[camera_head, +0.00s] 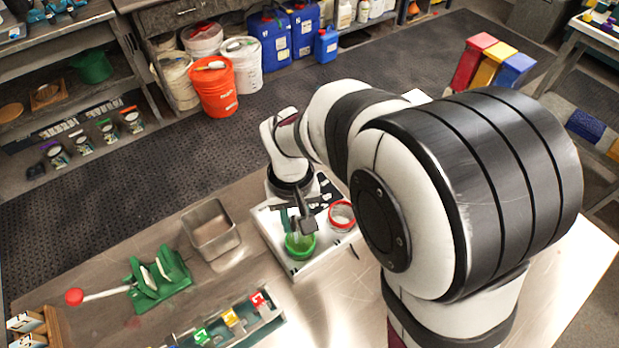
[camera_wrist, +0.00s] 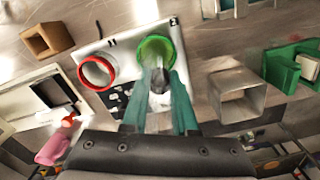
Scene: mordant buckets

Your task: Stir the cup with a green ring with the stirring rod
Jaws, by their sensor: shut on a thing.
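The cup with a green ring (camera_head: 300,250) stands on a white board (camera_head: 268,228), and shows at the top middle of the wrist view (camera_wrist: 156,44). The cup with a red ring (camera_head: 341,214) stands on the same board, and shows left of the green one in the wrist view (camera_wrist: 97,72). My gripper (camera_head: 294,222), with teal fingers, is shut on the grey stirring rod (camera_wrist: 159,80), directly over the green-ringed cup. The rod's lower end reaches toward the cup's mouth; I cannot tell how deep it is. The fingers hide part of the rod and cup.
A square metal container (camera_head: 211,232) stands left of the board. A green rack (camera_head: 160,282) and a red-ended white stick (camera_head: 100,295) lie further left. A long box with coloured labels (camera_head: 232,322) is in front. The bench between them is mostly clear.

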